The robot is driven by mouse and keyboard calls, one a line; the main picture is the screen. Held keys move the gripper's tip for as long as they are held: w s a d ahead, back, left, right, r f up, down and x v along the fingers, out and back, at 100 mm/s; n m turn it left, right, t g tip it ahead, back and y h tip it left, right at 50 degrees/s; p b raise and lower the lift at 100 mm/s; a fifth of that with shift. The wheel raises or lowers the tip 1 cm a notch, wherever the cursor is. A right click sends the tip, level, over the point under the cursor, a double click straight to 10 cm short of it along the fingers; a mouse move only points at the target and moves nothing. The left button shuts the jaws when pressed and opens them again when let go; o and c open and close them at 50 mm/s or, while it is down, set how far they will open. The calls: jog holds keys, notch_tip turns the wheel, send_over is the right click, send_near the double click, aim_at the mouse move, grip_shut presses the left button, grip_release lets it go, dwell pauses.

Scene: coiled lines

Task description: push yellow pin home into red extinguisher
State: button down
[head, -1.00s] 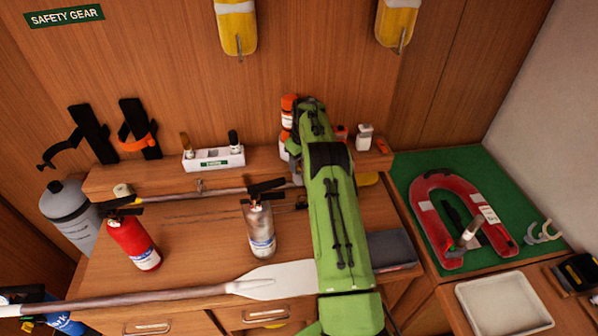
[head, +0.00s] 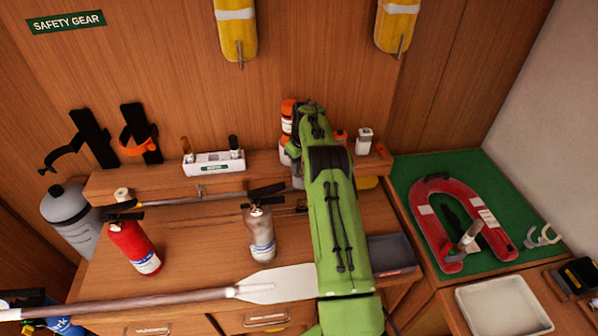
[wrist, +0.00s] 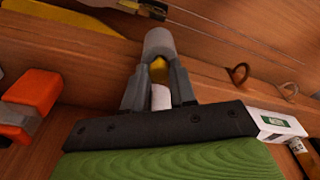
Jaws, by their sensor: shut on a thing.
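The red extinguisher (head: 135,248) stands on the wooden bench at the left, with a black handle on top. No yellow pin can be made out on it. I cannot tell whether this is the yellow pin. In the head view my green arm hides the fingertips; the arm's far end is near the back ledge, well right of the red extinguisher.
A silver extinguisher (head: 260,233) stands between the red one and my arm. An oar (head: 150,303) lies across the front. A white box (head: 214,162) and an orange-capped bottle (head: 288,107) are on the back ledge. A grey bottle (head: 68,213) stands far left.

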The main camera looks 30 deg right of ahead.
notch_tip(320, 180, up, 2)
jog(key=shift+r+p, duration=0.25)
jog(key=shift+p, duration=0.55)
jog(key=shift+r, duration=1.25)
jog(key=shift+f, duration=0.1)
